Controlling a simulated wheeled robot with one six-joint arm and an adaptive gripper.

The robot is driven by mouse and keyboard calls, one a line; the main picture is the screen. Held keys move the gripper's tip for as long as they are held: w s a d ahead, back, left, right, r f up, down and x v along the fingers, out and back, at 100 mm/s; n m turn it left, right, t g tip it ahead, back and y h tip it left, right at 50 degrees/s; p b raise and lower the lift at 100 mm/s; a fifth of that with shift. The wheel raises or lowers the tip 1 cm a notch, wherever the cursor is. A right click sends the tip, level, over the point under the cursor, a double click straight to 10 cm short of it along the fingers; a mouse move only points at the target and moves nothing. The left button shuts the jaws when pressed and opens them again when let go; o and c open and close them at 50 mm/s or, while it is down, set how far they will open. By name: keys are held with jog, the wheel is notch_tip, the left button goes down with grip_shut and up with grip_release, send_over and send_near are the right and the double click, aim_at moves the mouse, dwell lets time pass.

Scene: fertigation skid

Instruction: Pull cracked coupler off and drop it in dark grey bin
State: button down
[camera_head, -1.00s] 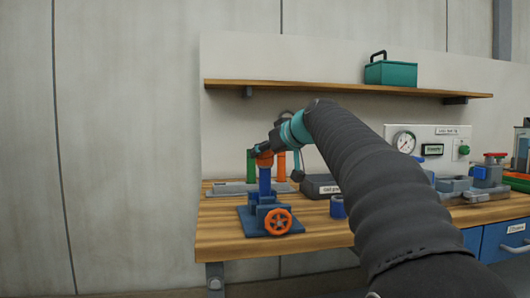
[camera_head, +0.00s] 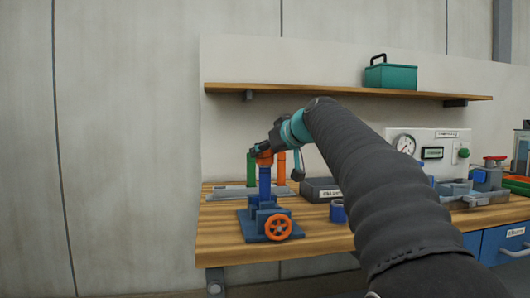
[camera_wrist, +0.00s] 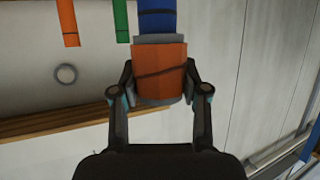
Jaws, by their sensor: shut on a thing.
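The cracked coupler (camera_wrist: 160,78) is an orange sleeve with a dark crack line across it in the wrist view. It also shows small and partly hidden in the head view (camera_head: 264,160), at the top of an upright blue pipe (camera_head: 265,182). My gripper (camera_wrist: 160,92) is shut on the coupler, one finger on each side. In the wrist view a grey collar lies between coupler and blue pipe; I cannot tell whether the coupler is still seated. The dark grey bin (camera_head: 318,190), with a white label, stands on the bench right of the pipe.
The blue pipe's stand has an orange handwheel (camera_head: 278,228). Green (camera_head: 251,170) and orange (camera_head: 281,168) pipes stand behind. A blue ring (camera_head: 338,211) sits before the bin. A shelf (camera_head: 340,90) with a teal toolbox (camera_head: 390,75) is above.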

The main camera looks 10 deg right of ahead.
jog(key=shift+r+p, duration=1.6)
jog(key=shift+r, duration=0.85)
notch_tip(320, 180, down, 5)
jog(key=b, duration=0.3)
notch_tip(320, 180, up, 7)
jog(key=p, duration=0.3)
jog(key=shift+f+p, duration=0.1)
jog(key=shift+p, duration=0.3)
jog(key=shift+r+b, duration=0.2)
jog(key=shift+b, duration=0.2)
notch_tip(320, 180, up, 7)
jog(key=shift+f, duration=0.15)
